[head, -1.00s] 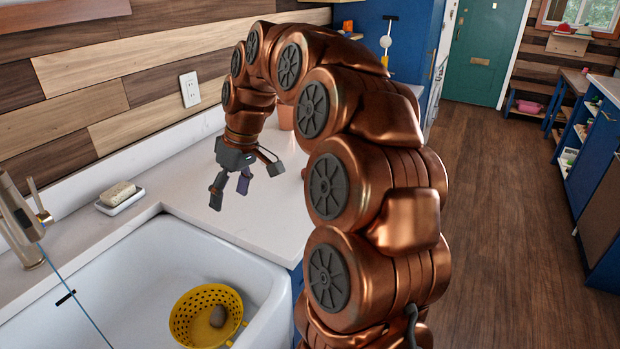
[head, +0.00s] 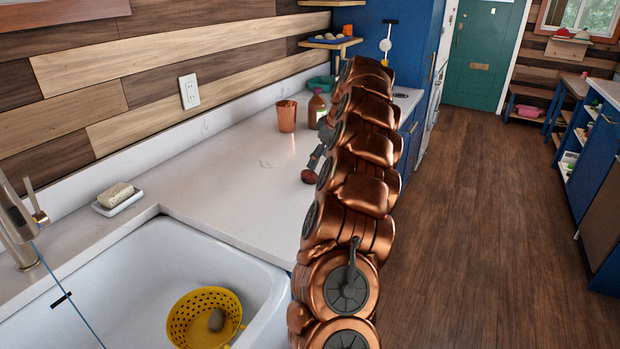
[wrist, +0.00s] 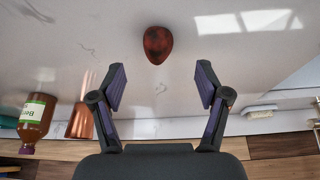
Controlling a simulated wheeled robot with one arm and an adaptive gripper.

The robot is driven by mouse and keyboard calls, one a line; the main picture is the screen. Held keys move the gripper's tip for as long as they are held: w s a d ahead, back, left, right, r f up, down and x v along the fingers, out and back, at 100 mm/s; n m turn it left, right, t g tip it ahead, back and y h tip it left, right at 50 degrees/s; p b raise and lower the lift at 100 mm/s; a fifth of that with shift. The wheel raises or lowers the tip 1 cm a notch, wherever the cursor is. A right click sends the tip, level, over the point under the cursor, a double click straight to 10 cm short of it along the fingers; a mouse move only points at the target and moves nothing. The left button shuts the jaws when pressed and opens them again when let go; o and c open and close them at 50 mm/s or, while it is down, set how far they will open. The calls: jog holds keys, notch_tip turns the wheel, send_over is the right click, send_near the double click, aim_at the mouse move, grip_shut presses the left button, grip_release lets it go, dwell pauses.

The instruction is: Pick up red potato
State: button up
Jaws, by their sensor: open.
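The red potato (wrist: 157,45) is a dark red, rounded lump lying on the white counter (head: 235,185), just beyond and between my fingertips in the wrist view. In the head view the red potato (head: 308,176) shows at the left edge of my arm, partly hidden by it. My gripper (wrist: 160,73) is open and empty, its two purple-padded fingers spread wide. In the head view my gripper is mostly hidden behind the arm, with a grey finger just above the potato. I cannot tell how high the fingers are above the counter.
A copper cup (head: 286,116) and a brown bottle (head: 316,107) stand behind the potato. A soap dish (head: 119,203) is by the sink (head: 120,270), which holds a yellow colander (head: 182,320) with a brown lump (head: 216,320). The counter left of the potato is clear.

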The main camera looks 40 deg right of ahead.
aim_at(312, 172)
jog(key=shift+w+p+x, duration=0.1)
jog(key=shift+p+x, duration=0.4)
jog(key=shift+x, duration=1.3)
jog(key=shift+w+p+x, duration=0.15)
jog(key=shift+p+x, duration=0.35)
jog(key=shift+x, duration=1.3)
jog(key=shift+d, duration=0.1)
jog(key=shift+c, duration=0.4)
jog(key=c, duration=1.2)
